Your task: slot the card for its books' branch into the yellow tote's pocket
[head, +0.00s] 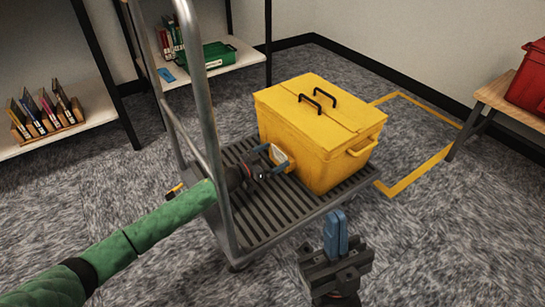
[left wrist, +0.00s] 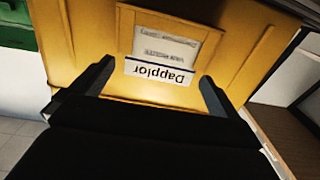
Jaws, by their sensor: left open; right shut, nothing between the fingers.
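The yellow tote (head: 320,130) stands lidded on the cart, its pocket facing my left arm. The card and pocket show as a small pale patch in the head view (head: 280,155). My left gripper (head: 273,160) is open, its fingers either side of the card with gaps visible. My right gripper (head: 337,232) is shut and empty, apart from the tote.
The grey cart (head: 240,215) has a tall metal handle (head: 205,100) beside my left arm. Shelves hold books (head: 45,113) and a green bin (head: 205,58). A red tote (head: 527,80) sits on a bench at right. Yellow floor tape (head: 405,185) lies behind the cart.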

